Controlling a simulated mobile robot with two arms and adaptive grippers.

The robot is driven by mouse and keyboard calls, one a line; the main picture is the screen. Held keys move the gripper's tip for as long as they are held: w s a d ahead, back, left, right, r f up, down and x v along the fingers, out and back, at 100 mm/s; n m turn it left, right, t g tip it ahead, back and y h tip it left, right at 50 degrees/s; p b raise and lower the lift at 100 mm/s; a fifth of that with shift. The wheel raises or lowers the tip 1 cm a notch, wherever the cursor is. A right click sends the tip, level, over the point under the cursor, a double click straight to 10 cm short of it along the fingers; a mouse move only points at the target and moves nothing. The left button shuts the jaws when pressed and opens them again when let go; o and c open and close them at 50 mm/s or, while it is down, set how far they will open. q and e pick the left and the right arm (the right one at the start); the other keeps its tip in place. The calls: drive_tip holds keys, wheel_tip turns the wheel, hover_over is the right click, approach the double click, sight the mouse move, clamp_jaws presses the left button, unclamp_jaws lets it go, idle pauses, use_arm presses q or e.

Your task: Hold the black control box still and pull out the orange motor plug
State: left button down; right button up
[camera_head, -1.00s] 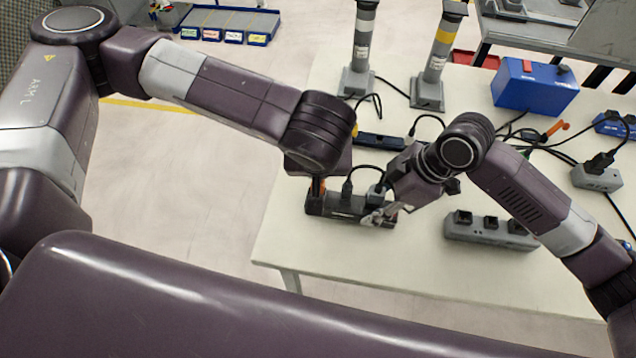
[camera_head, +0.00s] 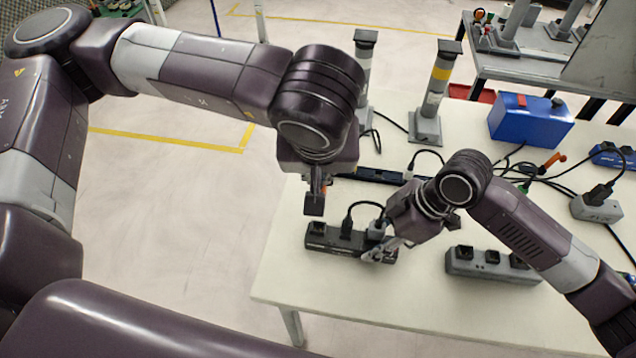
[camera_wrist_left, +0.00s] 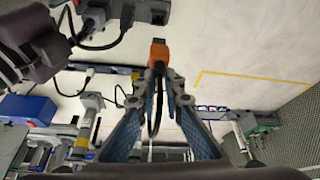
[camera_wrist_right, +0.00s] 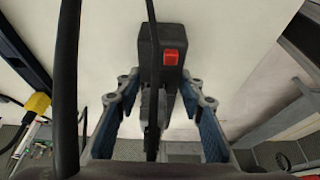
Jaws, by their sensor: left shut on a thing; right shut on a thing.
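The black control box (camera_head: 334,240) lies on the near-left part of the white table. My right gripper (camera_head: 378,250) is shut on its right end; the right wrist view shows the box (camera_wrist_right: 150,45) between the fingers, with a red switch on top. My left gripper (camera_head: 315,192) is above the left end of the box, shut on the orange motor plug (camera_wrist_left: 158,50). The plug is clear of the box in the left wrist view, and its dark cable hangs between the fingers. In the head view the plug's orange colour is mostly hidden.
Other black plugs with cables remain in the box. A grey power strip (camera_head: 490,265) lies to the right. A blue case (camera_head: 530,120), two posts (camera_head: 435,95) and loose cables stand or lie farther back. The table's left edge is close to the box.

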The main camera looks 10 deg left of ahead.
drive_tip(key=o, duration=1.4)
drive_tip(key=shift+r, duration=0.15)
drive_tip(key=v, duration=1.1)
drive_tip(key=shift+d+r, duration=0.15)
drive_tip(key=shift+r, duration=0.2)
